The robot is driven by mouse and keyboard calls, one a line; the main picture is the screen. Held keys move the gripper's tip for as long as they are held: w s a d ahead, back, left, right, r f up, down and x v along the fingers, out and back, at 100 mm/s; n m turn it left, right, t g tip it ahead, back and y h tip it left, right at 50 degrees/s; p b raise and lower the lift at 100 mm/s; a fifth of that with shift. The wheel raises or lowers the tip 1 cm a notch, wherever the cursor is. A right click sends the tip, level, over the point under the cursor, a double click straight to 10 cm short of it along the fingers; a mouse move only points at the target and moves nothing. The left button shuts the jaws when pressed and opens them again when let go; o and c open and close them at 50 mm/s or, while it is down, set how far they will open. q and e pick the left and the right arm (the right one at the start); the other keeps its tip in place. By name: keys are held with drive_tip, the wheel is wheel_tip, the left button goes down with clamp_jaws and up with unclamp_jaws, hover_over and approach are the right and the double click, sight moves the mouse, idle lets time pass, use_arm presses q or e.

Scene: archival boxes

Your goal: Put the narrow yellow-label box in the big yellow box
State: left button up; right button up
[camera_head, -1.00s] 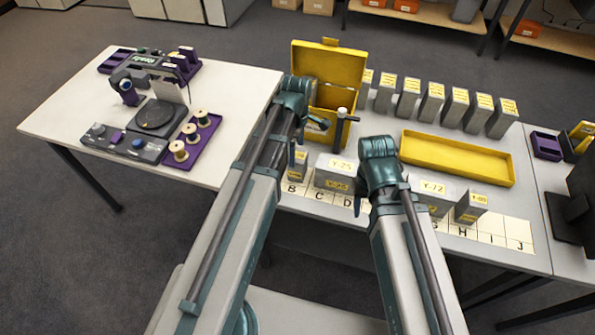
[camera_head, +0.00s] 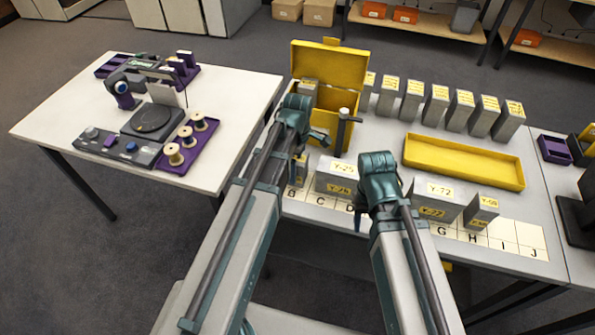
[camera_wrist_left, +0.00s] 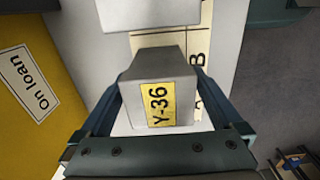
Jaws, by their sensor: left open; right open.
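The narrow grey box with the yellow label Y-36 (camera_wrist_left: 160,95) stands between the open fingers of my left gripper (camera_wrist_left: 160,88) in the left wrist view. In the head view this box (camera_head: 301,170) stands near card B, partly hidden by my left gripper (camera_head: 292,160). I cannot tell whether the fingers touch it. The big yellow box (camera_head: 345,98) stands just behind with its lid raised; a grey piece shows inside its opening. Its yellow wall with an "On loan" label also shows in the left wrist view (camera_wrist_left: 45,130). My right gripper (camera_head: 362,208) is open near the front row, its tips mostly hidden.
Wider grey boxes Y-25 (camera_head: 336,178) and Y-72 (camera_head: 436,204) and another narrow box (camera_head: 481,211) stand along the lettered cards. A shallow yellow tray (camera_head: 465,178) lies behind them. Several grey boxes (camera_head: 435,104) line the back. A dark-handled tool (camera_head: 343,130) stands before the yellow box.

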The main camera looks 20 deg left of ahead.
use_arm(q)
drive_tip(key=shift+c, duration=0.3)
clamp_jaws()
drive_tip(key=shift+r, duration=0.1)
drive_tip(key=shift+r, duration=0.1)
wheel_tip(320, 180, up, 10)
drive_tip(key=p, duration=1)
